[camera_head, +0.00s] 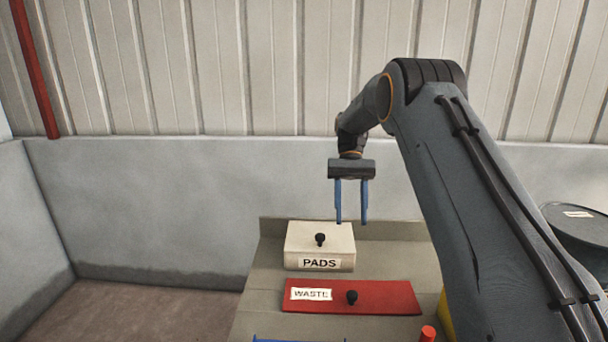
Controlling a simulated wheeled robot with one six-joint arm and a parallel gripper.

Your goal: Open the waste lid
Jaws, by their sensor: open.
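The waste lid (388,299) is a flat red panel with a white WASTE label and a black knob (352,297) near its middle. It lies on the grey bench top and looks shut. My gripper (351,221) has two blue fingers pointing down, apart and empty.
A cream PADS box (319,243) with a black knob stands behind the waste lid. A red cylinder (428,333) and a blue item (290,340) show at the front edge. A dark drum (580,232) stands at right. The bench (256,290) has bare room at left.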

